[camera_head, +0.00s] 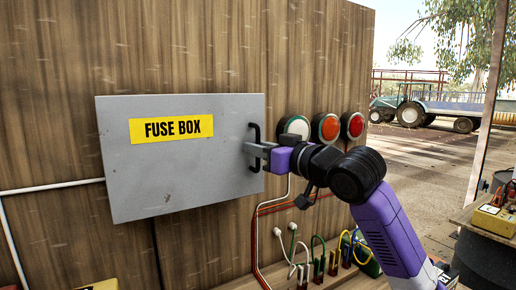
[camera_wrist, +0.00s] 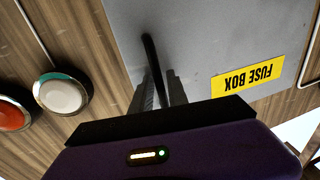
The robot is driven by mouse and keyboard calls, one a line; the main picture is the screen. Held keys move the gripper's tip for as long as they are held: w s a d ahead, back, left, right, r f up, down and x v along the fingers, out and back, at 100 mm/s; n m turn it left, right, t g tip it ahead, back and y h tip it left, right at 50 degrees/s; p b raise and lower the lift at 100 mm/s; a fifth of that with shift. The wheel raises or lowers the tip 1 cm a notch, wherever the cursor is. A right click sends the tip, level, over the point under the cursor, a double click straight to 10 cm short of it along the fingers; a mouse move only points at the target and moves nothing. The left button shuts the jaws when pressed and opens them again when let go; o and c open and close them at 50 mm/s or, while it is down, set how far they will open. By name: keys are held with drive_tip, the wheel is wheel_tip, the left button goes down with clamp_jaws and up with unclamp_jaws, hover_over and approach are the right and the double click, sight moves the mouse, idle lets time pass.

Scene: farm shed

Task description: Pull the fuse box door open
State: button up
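The grey fuse box door (camera_head: 180,175) with a yellow "FUSE BOX" label (camera_head: 171,129) is on the wooden wall and looks closed. Its black vertical handle (camera_head: 256,186) is at the door's right edge. My gripper (camera_head: 256,149) reaches it from the right, its fingers at the middle of the handle. In the wrist view the label (camera_wrist: 248,77) is upside down, and the handle (camera_wrist: 150,52) runs between my two grey fingers (camera_wrist: 160,86). The fingers are close together, one on each side of the handle, and look shut on it. The exact contact is partly hidden.
Round buttons, one white (camera_head: 295,127) and two red (camera_head: 325,128), sit on the wall right of the door, behind my wrist. Cables and plugs (camera_head: 310,262) are below. A table with a yellow meter (camera_head: 494,220) stands at right. A tractor (camera_head: 408,108) is outside.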

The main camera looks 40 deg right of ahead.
clamp_jaws()
idle(1.3)
